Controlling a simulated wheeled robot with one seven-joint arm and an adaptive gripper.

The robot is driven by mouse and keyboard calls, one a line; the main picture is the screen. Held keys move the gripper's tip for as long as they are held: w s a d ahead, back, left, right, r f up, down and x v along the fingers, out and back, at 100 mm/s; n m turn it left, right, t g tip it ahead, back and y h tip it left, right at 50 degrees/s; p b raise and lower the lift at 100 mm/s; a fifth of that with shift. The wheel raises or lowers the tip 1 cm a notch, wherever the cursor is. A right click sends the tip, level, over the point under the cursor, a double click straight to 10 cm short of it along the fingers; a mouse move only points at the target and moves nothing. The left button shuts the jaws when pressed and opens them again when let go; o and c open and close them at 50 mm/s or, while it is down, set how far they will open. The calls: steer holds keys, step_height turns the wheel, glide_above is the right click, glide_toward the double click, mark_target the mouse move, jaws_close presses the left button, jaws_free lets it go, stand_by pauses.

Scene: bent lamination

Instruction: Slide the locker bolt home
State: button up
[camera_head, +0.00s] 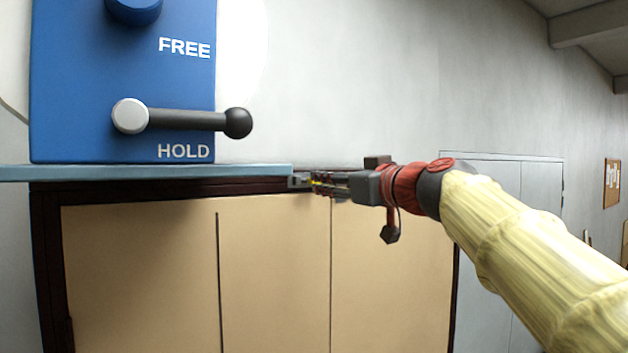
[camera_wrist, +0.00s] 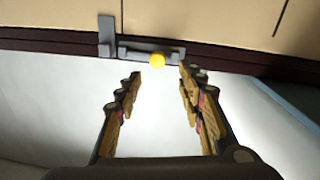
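The locker bolt (camera_wrist: 140,51) is a dark grey bar with a round yellow knob (camera_wrist: 157,59), mounted along the dark red locker frame in the wrist view. A taller grey bracket (camera_wrist: 106,37) stands at the bar's left end. My gripper (camera_wrist: 160,76) is open, its two fingers on either side of the line to the knob. The knob lies just beyond the fingertips, between them; I see no contact. In the head view my gripper (camera_head: 328,184) reaches in from the right to the locker's top edge, where the yellow knob (camera_head: 316,183) shows small and partly hidden.
The locker (camera_head: 275,275) has tan doors in a dark red frame. A blue-grey shelf (camera_head: 240,172) lies just left of my gripper and carries a blue panel (camera_head: 70,90) with a black lever (camera_head: 190,119) beside HOLD. A grey cabinet (camera_head: 500,180) stands behind my arm.

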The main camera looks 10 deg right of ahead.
steer(key=p+x, duration=0.1)
steer(key=x, duration=0.3)
steer(key=p+x, duration=0.2)
steer(key=x, duration=0.2)
steer(key=shift+w+d+f, duration=0.15)
steer(key=shift+w+f, duration=0.1)
steer(key=shift+w, duration=0.05)
steer(key=shift+s, duration=0.1)
jaws_close()
stand_by(0.6)
